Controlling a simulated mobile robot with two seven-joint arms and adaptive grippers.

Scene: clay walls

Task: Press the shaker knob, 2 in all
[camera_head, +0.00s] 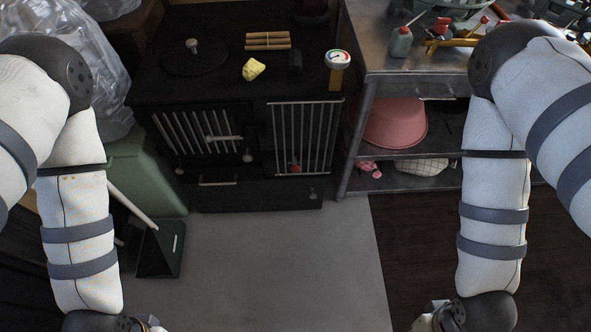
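A dark stove (215,100) stands ahead of me with two barred doors on its front. I cannot tell which is the shaker knob. My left gripper (148,323) and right gripper (425,323) are only partly in view at the bottom edge, well apart from the stove. Their fingers are mostly cut off, so their opening cannot be seen.
A metal workbench (385,62) with a pink tub (395,125) stands right. A green box (145,165) stands left. The floor ahead (275,260) is clear.

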